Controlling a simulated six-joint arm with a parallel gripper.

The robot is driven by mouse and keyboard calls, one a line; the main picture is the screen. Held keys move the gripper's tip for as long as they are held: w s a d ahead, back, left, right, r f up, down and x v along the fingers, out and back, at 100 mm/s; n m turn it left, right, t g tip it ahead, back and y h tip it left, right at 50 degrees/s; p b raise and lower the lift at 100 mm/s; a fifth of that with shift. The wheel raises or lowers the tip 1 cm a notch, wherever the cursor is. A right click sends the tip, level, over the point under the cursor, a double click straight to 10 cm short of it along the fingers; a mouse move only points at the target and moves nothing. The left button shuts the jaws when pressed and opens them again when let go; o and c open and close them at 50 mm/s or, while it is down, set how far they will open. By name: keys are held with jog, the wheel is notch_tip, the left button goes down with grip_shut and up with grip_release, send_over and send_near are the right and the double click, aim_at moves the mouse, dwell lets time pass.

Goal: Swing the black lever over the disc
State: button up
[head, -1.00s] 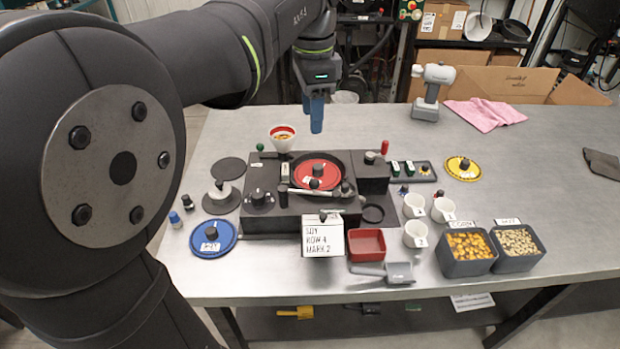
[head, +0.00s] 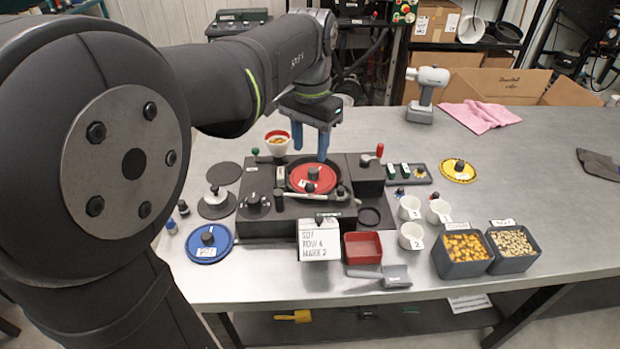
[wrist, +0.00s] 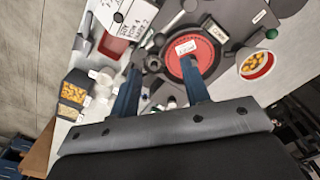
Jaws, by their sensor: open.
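The black seed meter base (head: 262,222) stands on the table with a red disc (head: 325,183) set in its round well. A slim lever with a black knob (head: 311,187) lies along the front edge of the disc. My gripper (head: 310,148) is open and empty, above the back of the disc. In the wrist view my gripper (wrist: 160,66) has its fingers apart, the right one in front of part of the red disc (wrist: 205,50). The lever's full outline is hard to make out there.
A red-rimmed cup (head: 277,146) stands behind the meter. A red-topped upright handle (head: 379,151) rises at its right. A white label card (head: 319,243), a red tray (head: 362,247) and white cups (head: 411,236) are in front. A blue disc (head: 209,250) lies left.

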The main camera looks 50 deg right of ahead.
aim_at(310, 184)
notch_tip(310, 184, down, 10)
jog(key=shift+r, duration=0.15)
jog(key=shift+c, duration=0.4)
grip_shut()
